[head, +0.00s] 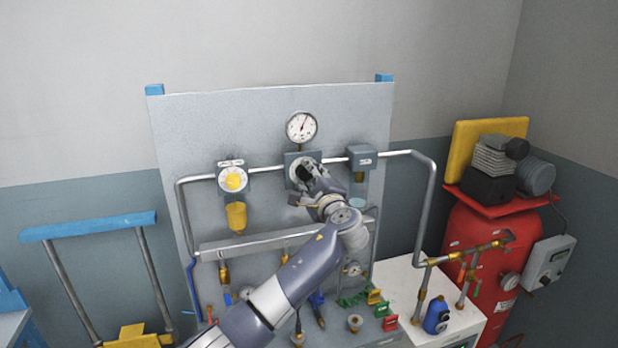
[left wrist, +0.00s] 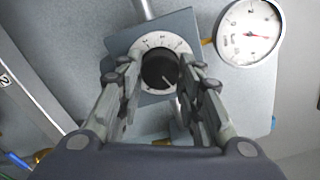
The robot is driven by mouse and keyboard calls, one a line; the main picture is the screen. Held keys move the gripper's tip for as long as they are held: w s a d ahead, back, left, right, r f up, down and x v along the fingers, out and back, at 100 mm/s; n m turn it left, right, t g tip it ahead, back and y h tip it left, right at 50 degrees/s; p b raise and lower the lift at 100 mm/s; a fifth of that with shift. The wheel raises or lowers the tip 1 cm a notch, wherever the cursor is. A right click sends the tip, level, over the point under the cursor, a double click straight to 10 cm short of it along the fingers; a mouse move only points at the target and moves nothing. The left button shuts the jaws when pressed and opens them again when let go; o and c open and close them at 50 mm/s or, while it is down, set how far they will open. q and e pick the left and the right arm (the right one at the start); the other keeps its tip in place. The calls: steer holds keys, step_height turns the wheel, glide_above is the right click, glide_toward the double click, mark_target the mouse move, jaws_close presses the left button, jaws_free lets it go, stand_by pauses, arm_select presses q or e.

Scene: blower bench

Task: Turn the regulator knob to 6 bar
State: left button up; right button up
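The regulator knob (left wrist: 160,71) is black and round, with a white scale ring (left wrist: 150,42) around it on a square grey regulator body (left wrist: 119,46). A pale pointer mark shows toward its lower right in the left wrist view. My left gripper (left wrist: 161,68) has one finger on each side of the knob, seemingly touching it. In the head view my left gripper (head: 305,177) is at the regulator body (head: 291,158), covering part of it. The pressure gauge (head: 301,127) is just above, with a red needle; it also shows in the left wrist view (left wrist: 250,32). My right gripper is not in view.
Left of the regulator is a yellow-handled valve (head: 233,180) above a brass-coloured bowl (head: 236,216). A grey box (head: 361,157) sits close to the right. Pipes run across the panel (head: 200,120). A red tank (head: 478,249) stands at right.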

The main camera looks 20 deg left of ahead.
arm_select(q)
steer(key=o, duration=0.3)
steer(key=shift+d, duration=0.1)
steer(key=v, duration=1.2)
steer(key=shift+f, duration=0.15)
